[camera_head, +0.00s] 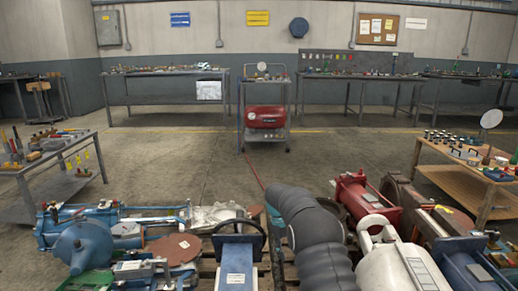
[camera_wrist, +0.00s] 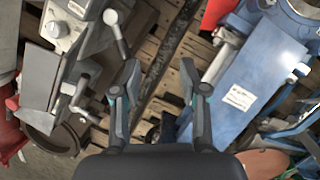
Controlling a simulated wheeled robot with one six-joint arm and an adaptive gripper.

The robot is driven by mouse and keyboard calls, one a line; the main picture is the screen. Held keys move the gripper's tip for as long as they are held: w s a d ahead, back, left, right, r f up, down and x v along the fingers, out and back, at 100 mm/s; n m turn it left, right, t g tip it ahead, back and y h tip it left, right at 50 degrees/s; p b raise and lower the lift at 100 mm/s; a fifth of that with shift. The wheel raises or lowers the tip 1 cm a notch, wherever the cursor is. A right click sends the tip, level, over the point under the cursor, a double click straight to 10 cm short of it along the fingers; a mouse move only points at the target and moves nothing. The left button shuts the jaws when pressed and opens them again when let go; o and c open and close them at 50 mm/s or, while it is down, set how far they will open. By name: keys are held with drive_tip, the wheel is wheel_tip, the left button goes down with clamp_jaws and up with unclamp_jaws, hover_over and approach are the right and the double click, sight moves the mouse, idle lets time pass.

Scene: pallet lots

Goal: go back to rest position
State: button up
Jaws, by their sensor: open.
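My gripper (camera_wrist: 160,85) shows in the wrist view with its two fingers apart and nothing between them. It is above a wooden pallet (camera_wrist: 172,45) loaded with machine parts. A blue machine part with a white label (camera_wrist: 238,97) lies to the right of the fingers. A grey metal machine part with a lever (camera_wrist: 70,60) lies to the left. In the head view my dark grey arm reaches over the pallet load, and my gripper is not clearly visible there.
Red machinery (camera_head: 367,200) and blue machinery (camera_head: 85,240) crowd the front. A wooden table (camera_head: 460,178) stands right, a metal table (camera_head: 50,160) left. A cart with a red unit (camera_head: 265,117) stands at the back before long workbenches (camera_head: 165,90). The middle floor (camera_head: 200,155) is clear.

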drive_tip(key=s+d+r+m+t+y, duration=0.2)
drive_tip(key=s+r+m, duration=0.1)
drive_tip(key=s+r, duration=1.25)
drive_tip(key=s+d+r+m+t, duration=0.1)
drive_tip(key=s+r, duration=0.3)
drive_tip(key=s, duration=1)
drive_tip(key=s+d+r+m+t, duration=0.1)
drive_tip(key=s+r+t, duration=0.3)
drive_tip(key=s, duration=1.1)
drive_tip(key=shift+s+d+r+m+t, duration=0.3)
drive_tip(key=shift+d+r+m, duration=0.1)
drive_tip(key=shift+d+r, duration=0.2)
